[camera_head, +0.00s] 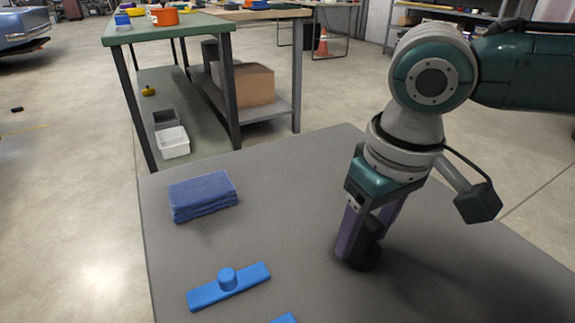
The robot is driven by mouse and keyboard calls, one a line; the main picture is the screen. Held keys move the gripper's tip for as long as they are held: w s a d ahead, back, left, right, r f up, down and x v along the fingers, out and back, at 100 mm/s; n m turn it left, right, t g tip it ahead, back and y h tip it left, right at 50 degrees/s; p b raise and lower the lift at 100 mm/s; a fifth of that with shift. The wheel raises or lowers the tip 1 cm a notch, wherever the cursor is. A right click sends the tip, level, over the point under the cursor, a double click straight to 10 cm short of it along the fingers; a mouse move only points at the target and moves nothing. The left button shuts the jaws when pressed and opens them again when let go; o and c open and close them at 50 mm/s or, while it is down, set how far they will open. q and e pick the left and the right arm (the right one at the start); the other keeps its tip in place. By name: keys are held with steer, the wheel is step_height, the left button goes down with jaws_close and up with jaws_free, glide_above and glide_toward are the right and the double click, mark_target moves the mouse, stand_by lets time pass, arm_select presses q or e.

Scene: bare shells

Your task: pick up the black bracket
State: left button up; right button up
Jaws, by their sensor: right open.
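A black bracket (371,247) stands on the grey table, at the right of the middle. It has an upright part and a wider, dark foot that merges with the shadow. My right gripper (362,246) points down over it, with one purple finger on each side of the bracket. The jaws are open around the bracket. Whether either finger touches it cannot be told, and the near finger hides part of it. My left gripper is not in the view.
On the grey table (290,190) lie a folded blue cloth stack (203,195), a blue bar with a round knob (228,287) and a blue piece (285,319) cut by the bottom edge. A green-topped bench (180,27) stands beyond. The table's middle is clear.

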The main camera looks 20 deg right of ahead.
jaws_close()
stand_by(0.3)
stand_by(1.0)
